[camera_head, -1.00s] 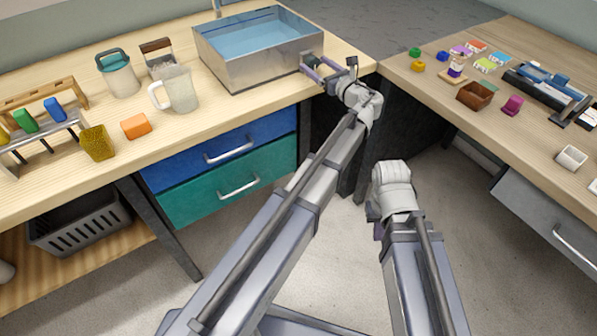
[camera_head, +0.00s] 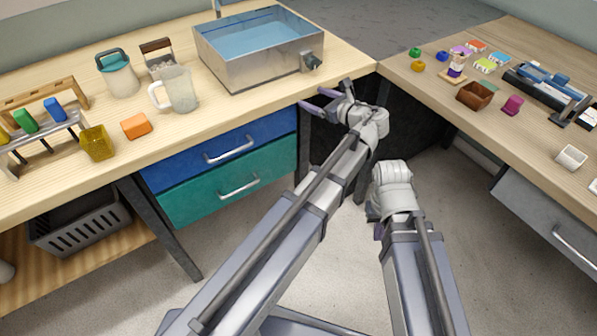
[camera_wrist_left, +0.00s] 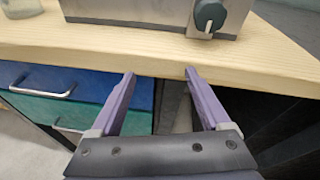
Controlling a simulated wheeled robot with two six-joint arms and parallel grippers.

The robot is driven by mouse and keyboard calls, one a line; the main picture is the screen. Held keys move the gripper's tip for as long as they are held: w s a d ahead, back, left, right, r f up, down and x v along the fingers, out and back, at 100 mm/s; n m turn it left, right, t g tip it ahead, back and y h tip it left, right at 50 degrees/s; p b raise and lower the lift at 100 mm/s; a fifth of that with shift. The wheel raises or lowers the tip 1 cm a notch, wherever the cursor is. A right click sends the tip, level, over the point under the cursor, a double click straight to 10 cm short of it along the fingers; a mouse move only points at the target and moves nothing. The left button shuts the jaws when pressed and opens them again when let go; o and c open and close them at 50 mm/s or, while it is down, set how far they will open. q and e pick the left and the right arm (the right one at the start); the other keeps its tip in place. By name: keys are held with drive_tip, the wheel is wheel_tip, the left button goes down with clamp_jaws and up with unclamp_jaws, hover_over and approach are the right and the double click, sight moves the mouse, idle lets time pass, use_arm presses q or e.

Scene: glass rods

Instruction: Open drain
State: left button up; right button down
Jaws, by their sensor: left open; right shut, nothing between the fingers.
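A metal tank (camera_head: 262,64) holding blue water stands on the left wooden counter. A dark drain knob (camera_head: 311,61) sits low on its right end. The knob also shows at the top of the left wrist view (camera_wrist_left: 209,14), with a pale mark on its face. My left gripper (camera_head: 311,98) is open and empty in front of the counter's edge, below and apart from the knob. Its two purple fingers (camera_wrist_left: 160,72) are spread in the left wrist view. My right arm hangs in the lower middle; its fingers are hidden.
A glass pitcher (camera_head: 178,90), a lidded jug (camera_head: 118,73) and an orange block (camera_head: 136,126) stand left of the tank. Blue (camera_head: 230,146) and teal (camera_head: 235,187) drawers are below the counter. The right table (camera_head: 535,140) holds small coloured items.

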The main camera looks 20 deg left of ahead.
use_arm(q)
drive_tip(key=s+a+f+n+g+h, duration=0.4)
drive_tip(key=s+f+n, duration=0.4)
drive_tip(key=f+n, duration=0.1)
drive_tip(key=s+d+f+n+g+h+p, duration=0.2)
drive_tip(key=s+d+f+n+h, duration=0.2)
drive_tip(key=s+n, duration=0.4)
drive_tip(key=shift+s+d+f+g+h, duration=0.15)
drive_tip(key=shift+s+d+g+h, duration=0.25)
drive_tip(key=shift+h, duration=0.3)
drive_tip(key=shift+s, duration=0.1)
drive_tip(key=s+d+f+n+g+h, duration=0.1)
drive_tip(key=s+d+n+g+h, duration=0.1)
drive_tip(key=s+d, duration=1)
wheel_tip(320, 180, up, 18)
drive_tip(key=w+p, duration=0.2)
drive_tip(key=p, duration=1.6)
drive_tip(key=shift+d, duration=0.4)
